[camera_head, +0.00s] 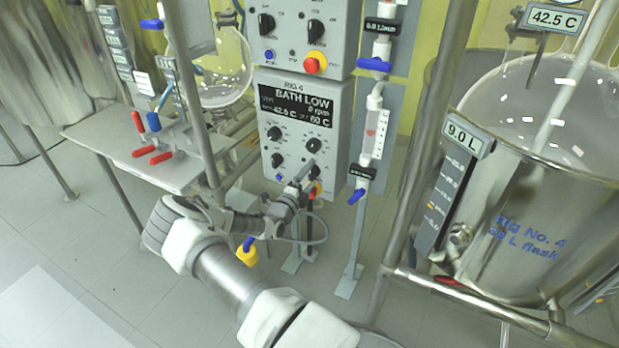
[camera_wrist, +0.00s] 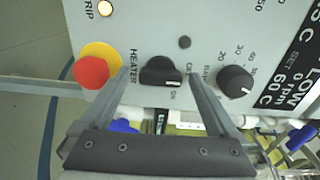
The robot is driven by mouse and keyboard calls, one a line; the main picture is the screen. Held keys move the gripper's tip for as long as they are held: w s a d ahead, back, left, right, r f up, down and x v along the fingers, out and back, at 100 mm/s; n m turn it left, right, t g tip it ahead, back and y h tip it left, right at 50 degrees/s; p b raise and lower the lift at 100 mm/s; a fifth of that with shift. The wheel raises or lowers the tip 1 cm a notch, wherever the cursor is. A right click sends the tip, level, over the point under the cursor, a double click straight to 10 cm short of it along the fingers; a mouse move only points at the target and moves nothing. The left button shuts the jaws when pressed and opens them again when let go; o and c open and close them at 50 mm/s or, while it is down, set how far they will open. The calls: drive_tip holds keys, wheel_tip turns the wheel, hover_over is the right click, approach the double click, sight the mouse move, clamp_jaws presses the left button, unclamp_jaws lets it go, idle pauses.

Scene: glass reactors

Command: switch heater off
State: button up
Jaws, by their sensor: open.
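The black heater knob (camera_wrist: 161,72) sits on the grey control panel (camera_wrist: 205,22), beside the word HEATER, in the wrist view. Small position labels stand beside it, and I cannot tell surely which one it points to. My gripper (camera_wrist: 157,80) is open, with one finger on each side of the knob. I cannot tell whether the fingers touch it. In the head view my gripper (camera_head: 307,168) is at the lower right of the Rig 4 control box (camera_head: 345,95) and hides the heater knob. The box's display (camera_head: 296,106) reads BATH LOW, 0 rpm, 42.5 C and 60 C.
A red button (camera_wrist: 90,72) with a yellow collar is close to one finger; a round dial (camera_wrist: 235,81) is near the other. A lit TRIP lamp (camera_wrist: 105,8) is above. A blue-handled valve (camera_head: 357,196) hangs right of the box. A steel vessel (camera_head: 520,220) stands further right.

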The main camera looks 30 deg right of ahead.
drive_tip(key=shift+a, duration=0.15)
drive_tip(key=p+v, duration=0.2)
drive_tip(key=v, duration=1.5)
drive_tip(key=shift+s, duration=0.15)
drive_tip(key=s+a+r+m+g+y+p, duration=0.1)
drive_tip(key=s+r+m+g+y+p, duration=0.15)
drive_tip(key=s+r+m+g, duration=0.6)
drive_tip(key=s+a+r+m+g+y+p, duration=0.15)
drive_tip(key=s+r+m+y, duration=0.25)
drive_tip(key=r+m, duration=0.95)
drive_tip(key=s+a+r+m+t+y+p, duration=0.1)
drive_tip(key=s+a+r+m+t+y, duration=0.2)
drive_tip(key=r+m, duration=0.6)
drive_tip(key=s+a+r+m+t+y+p, duration=0.2)
drive_tip(key=s+a+r+m+y, duration=0.4)
drive_tip(key=s+r+m, duration=0.3)
drive_tip(key=shift+s+a+r+m+t, duration=0.25)
drive_tip(key=shift+s+a+m+t, duration=0.3)
drive_tip(key=shift+a+m, duration=0.3)
drive_tip(key=shift+s+a+r+m+t, duration=0.25)
drive_tip(key=shift+a, duration=0.05)
drive_tip(key=shift+c, duration=0.3)
